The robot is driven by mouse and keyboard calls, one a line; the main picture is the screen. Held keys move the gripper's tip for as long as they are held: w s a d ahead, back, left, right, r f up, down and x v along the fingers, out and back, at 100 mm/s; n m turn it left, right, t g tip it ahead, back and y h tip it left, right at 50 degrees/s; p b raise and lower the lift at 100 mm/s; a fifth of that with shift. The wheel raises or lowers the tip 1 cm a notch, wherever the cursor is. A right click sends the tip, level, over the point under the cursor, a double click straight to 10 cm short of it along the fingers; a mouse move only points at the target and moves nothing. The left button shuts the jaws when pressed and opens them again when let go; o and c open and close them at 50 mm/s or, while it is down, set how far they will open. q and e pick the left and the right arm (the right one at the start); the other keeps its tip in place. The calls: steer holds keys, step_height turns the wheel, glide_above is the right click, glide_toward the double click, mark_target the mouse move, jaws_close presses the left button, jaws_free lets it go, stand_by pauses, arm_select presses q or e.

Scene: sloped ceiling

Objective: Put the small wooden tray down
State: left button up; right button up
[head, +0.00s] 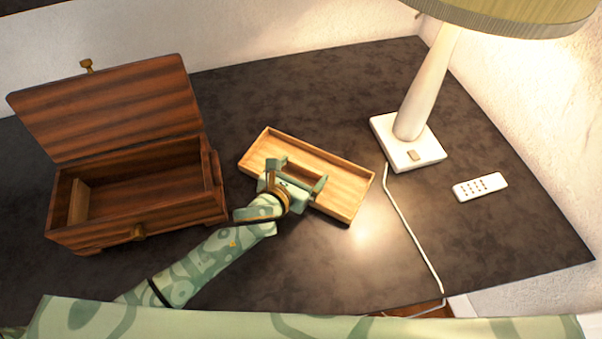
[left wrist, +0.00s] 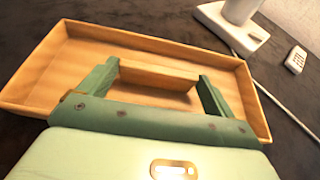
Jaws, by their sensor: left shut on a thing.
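The small wooden tray (head: 345,192) is a shallow, light-brown rectangle near the middle of the dark tabletop, open side up. It also shows in the left wrist view (left wrist: 62,62). My left gripper (head: 296,173) reaches over its near side and is shut on a raised wooden bar in the tray's middle, with one finger at each end of the bar in the left wrist view (left wrist: 158,76). I cannot tell whether the tray's underside touches the tabletop. The gripper hides part of the tray's near side. My right gripper is not in view.
A dark wooden chest (head: 140,195) with its lid up stands at the left. A lamp (head: 405,155) stands behind and right of the tray, its white cord (head: 411,232) running to the front edge. A white remote (head: 480,187) lies at right. The tabletop (head: 300,85) behind the tray is clear.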

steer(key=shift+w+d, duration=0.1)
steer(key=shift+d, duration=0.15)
arm_select(q)
steer(key=shift+f, duration=0.15)
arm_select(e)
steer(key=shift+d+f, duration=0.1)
arm_select(q)
steer(key=o, duration=0.8)
steer(key=shift+s+a+r, duration=0.1)
steer(key=shift+s+r, duration=0.1)
steer(key=shift+s, duration=0.05)
steer(key=p+v, duration=0.3)
steer(key=v, duration=0.7)
steer(key=shift+s+a, duration=0.1)
steer(key=shift+s+a+r+p, duration=0.25)
steer(key=shift+s+a+p, duration=0.05)
steer(key=shift+s, duration=0.25)
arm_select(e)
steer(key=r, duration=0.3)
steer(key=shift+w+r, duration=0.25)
arm_select(q)
steer(key=shift+s+f, duration=0.1)
